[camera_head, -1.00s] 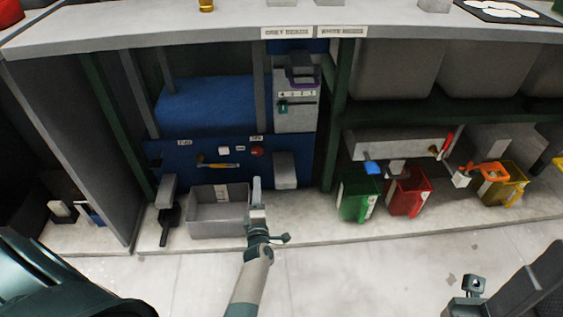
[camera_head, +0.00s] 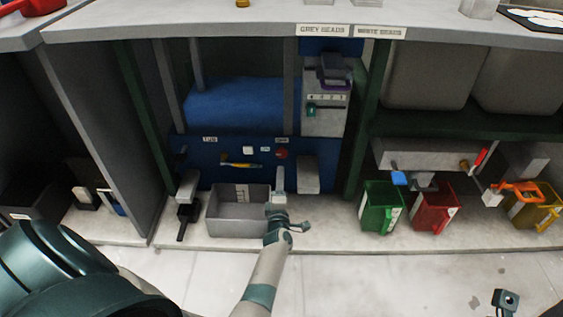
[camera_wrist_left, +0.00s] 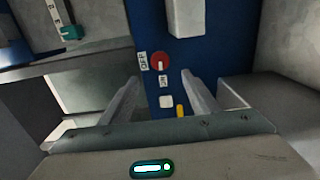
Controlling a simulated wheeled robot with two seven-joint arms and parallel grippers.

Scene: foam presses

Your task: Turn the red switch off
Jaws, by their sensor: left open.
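The red switch (camera_head: 281,153) is a round knob on the blue panel (camera_head: 213,172) of the machine under the counter. In the left wrist view the red switch (camera_wrist_left: 159,60) has a white mark pointing down towards the "ON" label (camera_wrist_left: 163,80); the "OFF" label (camera_wrist_left: 143,60) is to its left. My left gripper (camera_head: 278,182) is below the switch in the head view, apart from it. In the left wrist view my left gripper (camera_wrist_left: 163,84) is open and empty, with the switch between and beyond its fingers.
A grey bin (camera_head: 238,226) stands under the panel, left of my left gripper. A white button (camera_head: 248,150) and a yellow handle (camera_head: 241,165) are beside the switch. A grey block (camera_head: 308,175) sticks out to the right. Green (camera_head: 381,212) and red (camera_head: 434,212) bins stand further right.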

